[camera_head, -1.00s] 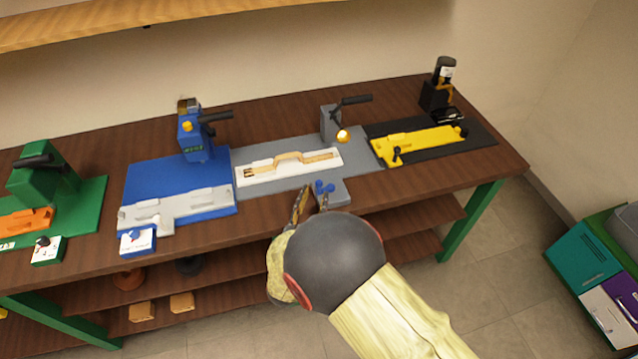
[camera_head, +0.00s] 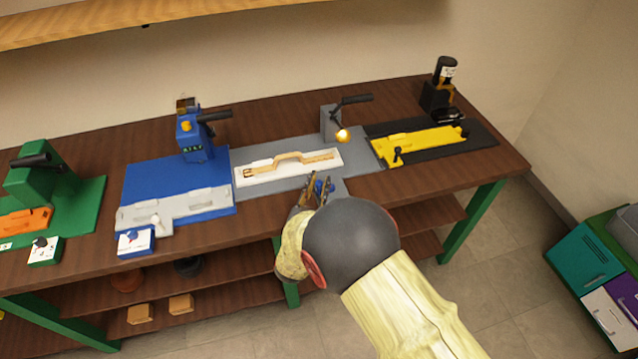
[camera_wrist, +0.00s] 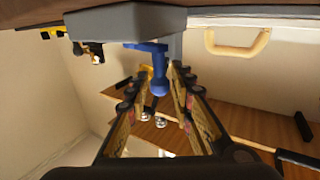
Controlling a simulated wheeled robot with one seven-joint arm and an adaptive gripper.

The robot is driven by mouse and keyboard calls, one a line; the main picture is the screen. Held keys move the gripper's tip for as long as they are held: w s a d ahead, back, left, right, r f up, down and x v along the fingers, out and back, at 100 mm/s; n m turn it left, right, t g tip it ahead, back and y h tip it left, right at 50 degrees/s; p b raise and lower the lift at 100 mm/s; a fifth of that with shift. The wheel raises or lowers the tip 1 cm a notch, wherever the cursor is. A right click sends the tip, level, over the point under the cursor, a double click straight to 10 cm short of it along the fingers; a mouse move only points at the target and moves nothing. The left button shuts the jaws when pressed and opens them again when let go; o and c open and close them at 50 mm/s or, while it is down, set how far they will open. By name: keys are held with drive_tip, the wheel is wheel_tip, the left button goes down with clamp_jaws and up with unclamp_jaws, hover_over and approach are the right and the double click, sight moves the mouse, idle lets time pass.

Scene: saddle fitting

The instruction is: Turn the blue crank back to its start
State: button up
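The blue crank (camera_head: 325,187) sits at the front edge of the grey fixture plate (camera_head: 352,166) and is partly hidden by my fingers in the head view. In the wrist view the blue crank (camera_wrist: 158,72) hangs from the plate's edge, with its rounded knob end between my two fingers. My gripper (camera_head: 317,191) is at the crank; in the wrist view my gripper (camera_wrist: 153,82) is open, one finger on each side. A gap shows on the left of the crank. The right finger is close to it, and contact cannot be told.
A white tray with a tan handle-shaped piece (camera_head: 290,160) lies on the grey plate. A grey post with a black lever (camera_head: 331,124) stands behind it. A blue station (camera_head: 196,137) is to the left, a yellow fixture (camera_head: 420,142) to the right. The table's front edge is close.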

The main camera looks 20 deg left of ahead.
clamp_jaws()
drive_tip(key=h, duration=0.1)
drive_tip(key=m+h, duration=0.1)
drive_tip(key=h, duration=0.1)
drive_tip(key=shift+w+a+m+b, duration=0.25)
drive_tip(key=shift+a+m+b, duration=0.1)
drive_tip(key=shift+m+b, duration=0.05)
drive_tip(key=shift+w+m+g+h, duration=0.2)
drive_tip(key=shift+m+g+h, duration=0.1)
drive_tip(key=shift+m+h, duration=0.5)
drive_tip(key=shift+o, duration=2)
unclamp_jaws()
